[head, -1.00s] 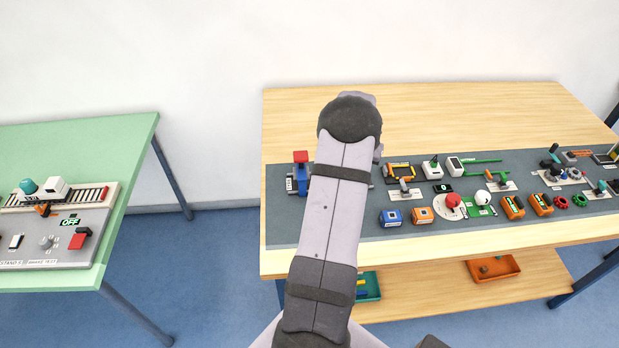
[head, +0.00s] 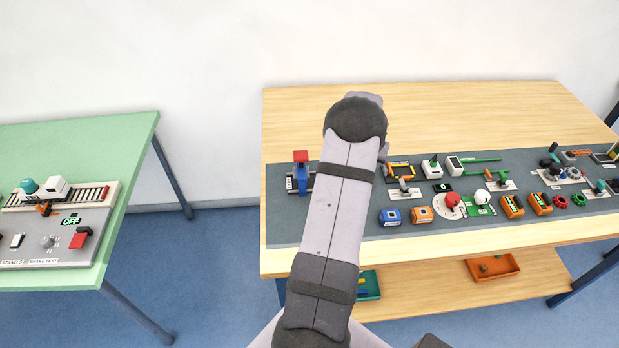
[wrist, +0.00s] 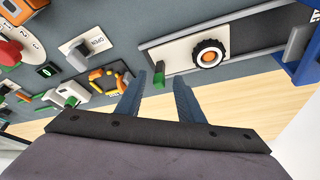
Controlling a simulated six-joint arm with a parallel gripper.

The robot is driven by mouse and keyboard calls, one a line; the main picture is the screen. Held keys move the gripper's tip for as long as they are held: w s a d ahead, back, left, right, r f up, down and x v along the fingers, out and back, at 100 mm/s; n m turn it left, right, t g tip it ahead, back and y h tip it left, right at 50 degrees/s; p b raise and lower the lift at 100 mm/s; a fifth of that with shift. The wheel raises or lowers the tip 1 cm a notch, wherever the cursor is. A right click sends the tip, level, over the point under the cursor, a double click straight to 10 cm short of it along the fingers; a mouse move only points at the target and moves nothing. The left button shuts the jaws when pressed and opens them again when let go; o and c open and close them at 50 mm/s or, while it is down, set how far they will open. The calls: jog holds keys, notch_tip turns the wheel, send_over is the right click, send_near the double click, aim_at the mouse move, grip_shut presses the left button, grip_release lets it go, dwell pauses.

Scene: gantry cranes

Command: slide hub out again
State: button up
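A small green handle (wrist: 159,77) stands at the plate's left end. My gripper (wrist: 160,82) is open. Its two blue-grey fingers are apart, and the green handle appears between their tips; I cannot tell whether the fingers have reached its depth. In the head view my own arm hides the gripper and the hub.
A blue stand with a red top (head: 301,172) is at the grey mat's left end. A lever plate marked OPEN (wrist: 90,44) and a yellow-and-black unit (wrist: 108,82) lie left of the hub plate. The wooden table (head: 440,110) is bare behind the mat.

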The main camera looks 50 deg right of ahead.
jog(key=shift+r+p, duration=2.1)
jog(key=shift+r, duration=1.4)
